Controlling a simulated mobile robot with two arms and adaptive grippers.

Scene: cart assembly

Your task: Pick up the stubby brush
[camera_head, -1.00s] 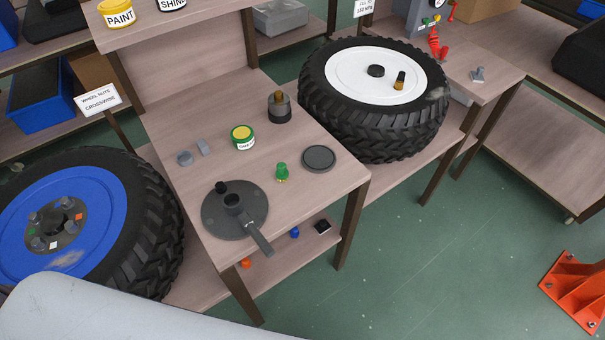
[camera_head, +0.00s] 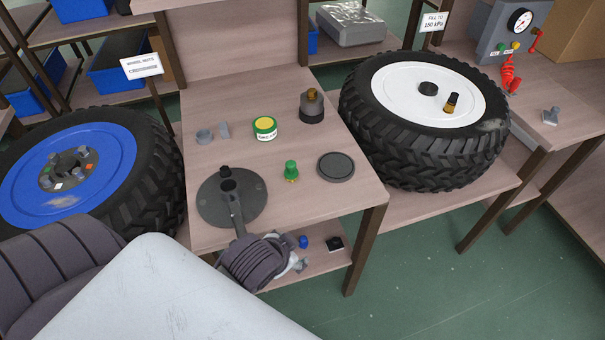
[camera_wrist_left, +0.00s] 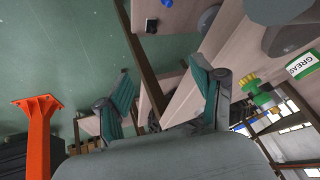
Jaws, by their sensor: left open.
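A short green piece with a brassy lower end (camera_head: 291,171) stands upright on the middle table; I take it to be the stubby brush. In the left wrist view, a green and yellow piece (camera_wrist_left: 260,95) shows right of the right finger, apart from it. My left gripper (camera_wrist_left: 163,72) is open, its two teal fingers spread with nothing between them. In the head view its dark ribbed wrist (camera_head: 258,262) is at the table's front edge, in front of the brush; the fingers are mostly hidden there. My right gripper is not in view.
A dark round plate with a handle (camera_head: 245,206) lies left of the brush, a dark disc (camera_head: 336,167) right. A grease tin (camera_head: 264,129) and dark pot (camera_head: 311,107) stand behind. Wheels flank the table: blue-rimmed (camera_head: 105,198) left, white-rimmed (camera_head: 410,150) right. An orange stand (camera_wrist_left: 38,130) shows in the wrist view.

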